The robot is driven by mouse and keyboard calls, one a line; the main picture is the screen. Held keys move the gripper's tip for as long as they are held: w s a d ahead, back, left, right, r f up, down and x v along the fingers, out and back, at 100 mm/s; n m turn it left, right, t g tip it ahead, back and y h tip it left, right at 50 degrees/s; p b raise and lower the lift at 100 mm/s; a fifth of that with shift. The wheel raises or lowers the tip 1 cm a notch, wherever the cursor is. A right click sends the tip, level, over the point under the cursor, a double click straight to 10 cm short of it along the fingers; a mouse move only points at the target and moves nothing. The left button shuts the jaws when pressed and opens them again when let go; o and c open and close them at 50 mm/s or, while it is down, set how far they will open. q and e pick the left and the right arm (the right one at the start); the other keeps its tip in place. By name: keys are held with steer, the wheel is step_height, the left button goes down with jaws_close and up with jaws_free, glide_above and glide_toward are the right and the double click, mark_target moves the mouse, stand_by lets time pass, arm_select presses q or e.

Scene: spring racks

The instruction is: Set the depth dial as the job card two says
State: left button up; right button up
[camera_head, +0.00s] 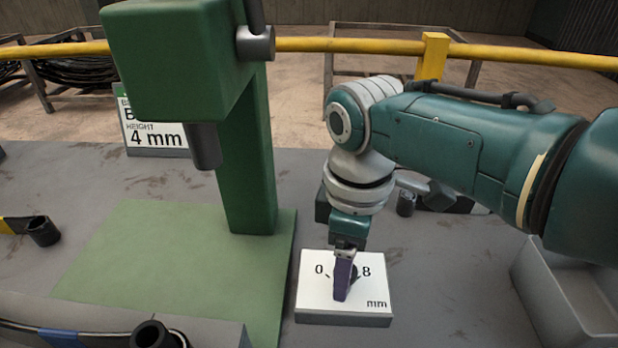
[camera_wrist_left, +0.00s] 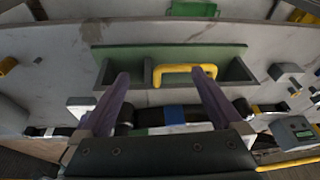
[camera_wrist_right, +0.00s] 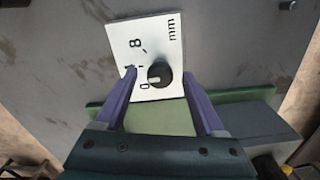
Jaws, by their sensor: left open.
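The depth dial (camera_head: 375,305) is a white plate marked 0, 8 and mm, lying on the bench right of the green press; it also shows in the right wrist view (camera_wrist_right: 120,38). Its black knob (camera_wrist_right: 160,74) is in the middle of the plate. My right gripper (camera_wrist_right: 159,72) is open, one finger on each side of the knob, with visible gaps. In the head view the right gripper (camera_head: 343,285) covers most of the knob. A card (camera_head: 155,138) reading HEIGHT 4 mm stands behind the press, its upper text partly hidden. My left gripper (camera_wrist_left: 163,74) is open and empty.
The green press (camera_head: 245,150) stands left of the dial. A grey bin (camera_head: 570,290) is at the right. Black cylindrical parts (camera_head: 43,231) lie on the bench. The left wrist view shows a yellow handle (camera_wrist_left: 185,70) by a green-edged tray. A yellow rail (camera_head: 330,44) runs behind.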

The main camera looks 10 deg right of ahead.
step_height(320, 180, up, 10)
steer(key=p, duration=0.4)
stand_by(0.3)
